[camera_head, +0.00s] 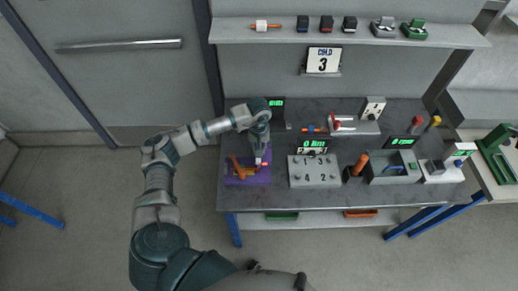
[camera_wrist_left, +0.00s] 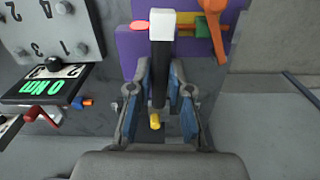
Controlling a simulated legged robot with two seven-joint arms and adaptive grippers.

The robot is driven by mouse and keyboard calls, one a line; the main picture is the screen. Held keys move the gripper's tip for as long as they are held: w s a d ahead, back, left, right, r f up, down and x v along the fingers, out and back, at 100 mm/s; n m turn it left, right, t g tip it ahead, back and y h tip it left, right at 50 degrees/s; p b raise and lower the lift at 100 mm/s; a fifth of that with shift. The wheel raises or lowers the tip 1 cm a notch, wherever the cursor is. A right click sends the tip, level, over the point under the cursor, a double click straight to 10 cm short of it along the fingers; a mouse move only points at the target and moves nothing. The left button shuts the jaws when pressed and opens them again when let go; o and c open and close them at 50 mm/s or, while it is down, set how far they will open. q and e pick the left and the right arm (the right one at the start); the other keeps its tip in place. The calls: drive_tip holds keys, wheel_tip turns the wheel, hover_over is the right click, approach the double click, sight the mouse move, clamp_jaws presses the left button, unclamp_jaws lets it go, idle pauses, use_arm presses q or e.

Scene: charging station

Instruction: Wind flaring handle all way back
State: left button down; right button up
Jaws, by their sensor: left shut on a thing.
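The flaring fixture has a purple base (camera_head: 248,179) at the left front of the workbench. An orange handle (camera_head: 237,168) stands on its left side in the head view. In the wrist view the purple base (camera_wrist_left: 134,45) is at the top, with the orange handle (camera_wrist_left: 212,12) at its right. My left gripper (camera_wrist_left: 160,88) is shut on a dark bar (camera_wrist_left: 160,72) with a white block (camera_wrist_left: 162,24) at one end and a yellow tip (camera_wrist_left: 155,122) at the other. In the head view my left gripper (camera_head: 259,152) points down at the fixture's right side. My right gripper is not in view.
A grey numbered panel (camera_head: 314,182) with knobs stands right of the fixture, below a green torque display (camera_head: 312,146). Further right are an orange-handled tool (camera_head: 358,166) and a grey tray (camera_head: 394,179). A shelf (camera_head: 300,34) runs above the workbench (camera_head: 340,200).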

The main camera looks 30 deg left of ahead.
use_arm(q)
drive_tip(key=n+b, duration=0.1)
drive_tip(key=n, duration=0.2)
drive_tip(key=shift+n+b, duration=0.3)
drive_tip(key=shift+b, duration=0.05)
drive_tip(key=n+b, duration=0.1)
drive_tip(key=n, duration=0.3)
drive_tip(key=shift+n+b, duration=0.3)
drive_tip(key=n+b, duration=0.1)
drive_tip(key=n, duration=0.7)
drive_tip(key=shift+r, duration=0.15)
drive_tip(key=shift+r+n, duration=0.1)
drive_tip(key=shift+n, duration=0.3)
drive_tip(key=c, duration=1.2)
unclamp_jaws()
drive_tip(key=shift+o, duration=0.6)
drive_tip(key=shift+w+d, duration=0.1)
drive_tip(key=shift+d, duration=0.05)
